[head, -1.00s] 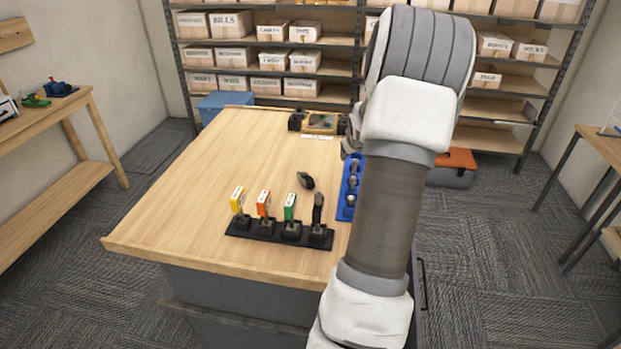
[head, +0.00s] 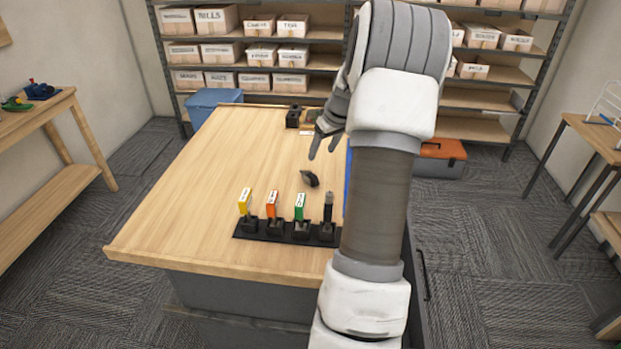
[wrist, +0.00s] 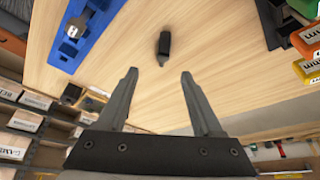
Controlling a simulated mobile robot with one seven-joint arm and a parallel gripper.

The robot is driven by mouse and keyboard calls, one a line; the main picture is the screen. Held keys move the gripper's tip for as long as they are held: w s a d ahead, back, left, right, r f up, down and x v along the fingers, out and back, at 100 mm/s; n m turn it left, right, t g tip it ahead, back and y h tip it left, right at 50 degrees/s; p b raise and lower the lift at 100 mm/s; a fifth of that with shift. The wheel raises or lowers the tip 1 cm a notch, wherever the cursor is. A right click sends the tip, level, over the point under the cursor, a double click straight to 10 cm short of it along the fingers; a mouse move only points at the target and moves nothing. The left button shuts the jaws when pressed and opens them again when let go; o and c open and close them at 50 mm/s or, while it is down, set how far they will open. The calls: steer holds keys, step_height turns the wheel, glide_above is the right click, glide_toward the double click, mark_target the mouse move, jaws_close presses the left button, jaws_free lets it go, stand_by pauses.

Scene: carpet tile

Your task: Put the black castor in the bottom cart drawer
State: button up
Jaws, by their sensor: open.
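A small black object, seemingly the castor (head: 310,178), lies loose on the wooden cart top; it also shows in the wrist view (wrist: 165,45), ahead of the fingertips and between their lines. My gripper (head: 325,147) is open and empty above the tabletop, just beyond the castor in the head view; its two fingers also show in the wrist view (wrist: 159,74). The fingers are apart from the castor. The grey cart body (head: 240,291) shows under the top's front edge. I cannot make out the bottom drawer or whether it is open.
A black holder (head: 285,231) with yellow, orange, green and black upright items stands near the front edge. A blue tray (wrist: 85,30) is partly hidden by my arm in the head view. A black block (head: 293,117) sits at the back. The tabletop's left side is clear.

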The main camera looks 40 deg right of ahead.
glide_above(311, 175)
steer(key=s, duration=0.2)
steer(key=f, duration=0.6)
steer(key=shift+d, duration=0.25)
steer(key=x, duration=0.2)
steer(key=p+x, duration=0.1)
steer(key=x, duration=0.1)
steer(key=shift+a, duration=0.4)
steer(key=shift+w+d+f, duration=0.1)
steer(key=shift+w+f, duration=0.15)
steer(key=shift+f, duration=0.45)
jaws_close()
